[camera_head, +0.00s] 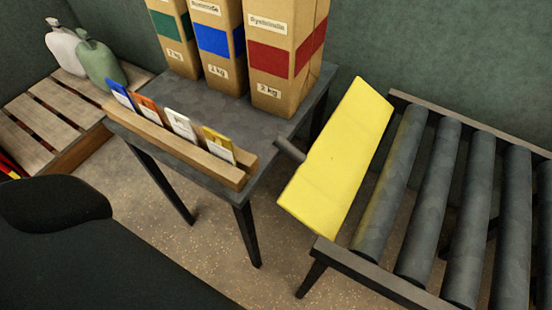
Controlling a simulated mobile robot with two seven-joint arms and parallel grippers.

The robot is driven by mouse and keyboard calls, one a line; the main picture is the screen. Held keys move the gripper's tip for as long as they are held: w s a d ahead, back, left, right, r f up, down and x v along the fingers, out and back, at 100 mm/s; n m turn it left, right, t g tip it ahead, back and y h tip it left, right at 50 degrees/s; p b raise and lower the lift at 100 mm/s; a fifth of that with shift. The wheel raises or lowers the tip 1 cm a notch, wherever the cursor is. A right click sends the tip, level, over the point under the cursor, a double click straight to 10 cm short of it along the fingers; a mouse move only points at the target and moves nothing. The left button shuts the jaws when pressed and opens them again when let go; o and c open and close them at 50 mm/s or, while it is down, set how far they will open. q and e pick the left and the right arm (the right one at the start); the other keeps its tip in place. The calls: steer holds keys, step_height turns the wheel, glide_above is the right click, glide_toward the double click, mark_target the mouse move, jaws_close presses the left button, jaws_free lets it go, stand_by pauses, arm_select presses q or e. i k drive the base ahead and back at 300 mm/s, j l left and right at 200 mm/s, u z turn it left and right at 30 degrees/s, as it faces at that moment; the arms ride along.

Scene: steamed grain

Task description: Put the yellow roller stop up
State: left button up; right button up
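The yellow roller stop (338,155) is a flat yellow plate at the left end of the roller conveyor (330,255). Its broad face shows toward the head camera, and it looks tilted rather than upright, though its exact angle is hard to tell. A short dark grey bar (290,151) sticks out at its left edge, toward the table. Neither of my grippers is in view, and nothing is seen touching the stop.
A dark table (218,105) left of the stop bears several paper bags, including a red-banded one (282,55), and a wooden card rail (170,140). Floor (225,240) shows between table and conveyor.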

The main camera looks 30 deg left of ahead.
mark_target(327, 181)
steer(key=k+l, duration=0.3)
steer(key=k, duration=0.2)
steer(key=k+l, duration=0.25)
steer(key=k, duration=0.3)
